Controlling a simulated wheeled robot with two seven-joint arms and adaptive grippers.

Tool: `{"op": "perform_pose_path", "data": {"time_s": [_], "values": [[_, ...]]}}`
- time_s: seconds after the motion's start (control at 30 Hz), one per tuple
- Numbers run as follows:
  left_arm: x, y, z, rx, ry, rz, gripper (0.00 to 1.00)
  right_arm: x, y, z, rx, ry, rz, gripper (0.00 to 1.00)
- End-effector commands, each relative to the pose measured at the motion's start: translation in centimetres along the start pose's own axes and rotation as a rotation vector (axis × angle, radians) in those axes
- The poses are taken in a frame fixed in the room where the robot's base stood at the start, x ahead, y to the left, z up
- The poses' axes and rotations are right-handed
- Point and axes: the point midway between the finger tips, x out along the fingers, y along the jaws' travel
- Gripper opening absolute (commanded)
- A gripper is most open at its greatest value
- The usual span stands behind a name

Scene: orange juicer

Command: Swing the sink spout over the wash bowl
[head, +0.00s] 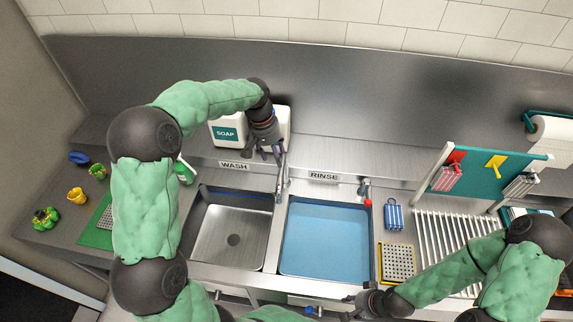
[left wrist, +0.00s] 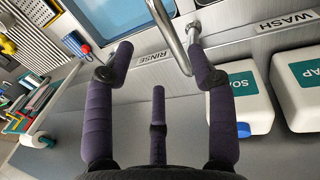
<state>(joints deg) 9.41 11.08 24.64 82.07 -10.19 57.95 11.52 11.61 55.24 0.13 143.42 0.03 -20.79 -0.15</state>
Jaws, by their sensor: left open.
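The sink spout (head: 279,186) is a thin metal pipe standing at the divider between the two bowls, pointing toward the front. The wash bowl (head: 232,238) is the empty steel basin on the left, under the WASH label. My left gripper (head: 268,152) is open, behind and above the bowls near the spout. In the left wrist view the spout (left wrist: 168,32) appears between the two spread fingertips; I cannot tell whether either finger touches it. My right gripper (head: 362,301) is low at the front edge of the sink, its fingers too small to read.
The rinse bowl (head: 325,240) holds blue water. A soap dispenser (head: 226,133) stands behind the wash bowl, close to my left gripper. A spray bottle (head: 185,172) is left of it. A drying rack (head: 455,240), a yellow-edged tray (head: 397,262) and a tool board (head: 490,172) occupy the right.

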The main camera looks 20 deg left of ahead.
Motion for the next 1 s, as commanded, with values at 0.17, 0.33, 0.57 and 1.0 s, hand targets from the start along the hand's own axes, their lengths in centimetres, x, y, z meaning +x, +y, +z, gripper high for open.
{"op": "perform_pose_path", "data": {"time_s": [0.17, 0.33, 0.57, 1.0], "values": [[2.0, 0.0, 0.1, 0.0, -0.004, -0.001, 0.56, -0.2, -0.1, 0.1, 0.0, -0.002, 0.0, 0.4], [5.1, 0.0, 0.1, 0.001, -0.005, 0.0, 0.56, -0.5, -0.2, 0.1, 0.0, -0.001, 0.0, 0.4], [8.7, 0.0, 0.1, 0.0, -0.003, 0.0, 0.56, -0.9, -0.3, 0.1, 0.0, 0.0, 0.0, 0.4], [10.7, 0.0, 0.0, 0.0, 0.0, 0.0, 0.56, -1.0, -0.4, 0.1, 0.0, 0.0, 0.0, 0.4]]}}
